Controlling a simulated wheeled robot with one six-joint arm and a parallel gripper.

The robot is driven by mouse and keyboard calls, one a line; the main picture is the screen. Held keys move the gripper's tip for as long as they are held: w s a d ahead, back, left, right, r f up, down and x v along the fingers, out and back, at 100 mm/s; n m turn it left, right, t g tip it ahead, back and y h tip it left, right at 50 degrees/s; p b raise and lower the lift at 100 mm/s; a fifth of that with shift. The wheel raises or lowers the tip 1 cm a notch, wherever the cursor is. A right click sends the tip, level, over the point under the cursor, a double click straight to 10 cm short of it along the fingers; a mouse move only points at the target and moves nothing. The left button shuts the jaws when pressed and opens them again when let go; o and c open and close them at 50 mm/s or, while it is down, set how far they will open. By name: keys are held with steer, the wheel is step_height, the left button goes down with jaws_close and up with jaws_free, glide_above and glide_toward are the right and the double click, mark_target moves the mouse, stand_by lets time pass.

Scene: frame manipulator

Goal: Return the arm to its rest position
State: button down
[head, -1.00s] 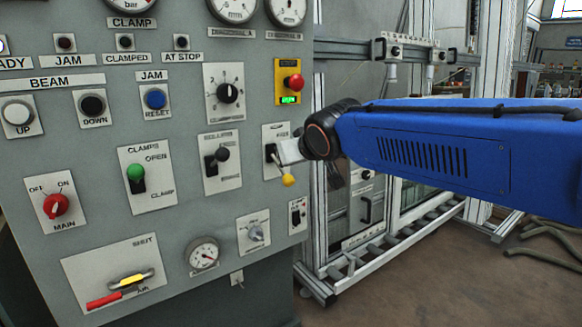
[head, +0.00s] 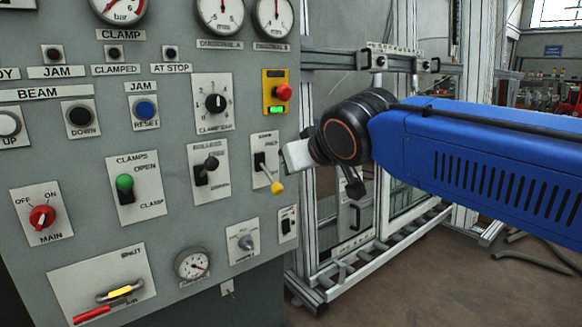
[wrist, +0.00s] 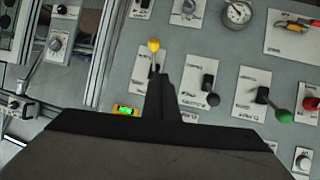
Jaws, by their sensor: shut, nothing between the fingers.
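My blue arm (head: 480,165) reaches in from the right in the head view. My gripper (head: 290,157) is at its end, close to the right edge of the grey control panel, near the yellow-tipped lever (head: 277,187). In the wrist view my gripper (wrist: 160,80) is a dark, narrow shape with the fingers together and nothing seen between them. The yellow lever tip (wrist: 153,45) shows just beyond the fingertips there. Whether the fingers touch the lever is not clear.
The grey panel (head: 120,220) carries several knobs, levers and gauges. A red emergency button (head: 284,92) sits above the gripper. An aluminium frame (head: 385,225) stands behind the arm. Hoses (head: 540,255) lie on open floor at the right.

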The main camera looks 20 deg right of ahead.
steer(key=shift+f, duration=0.1)
stand_by(0.3)
steer(key=s+d+f+m+g, duration=0.1)
steer(key=s+d+f+g, duration=0.2)
steer(key=s+f, duration=0.6)
steer(key=s+d+f+m+g, duration=0.1)
steer(key=s+d+f+g, duration=0.3)
steer(key=s+f, duration=0.6)
step_height(320, 180, down, 8)
steer(key=shift+r+h, duration=0.1)
steer(key=shift+h, duration=0.3)
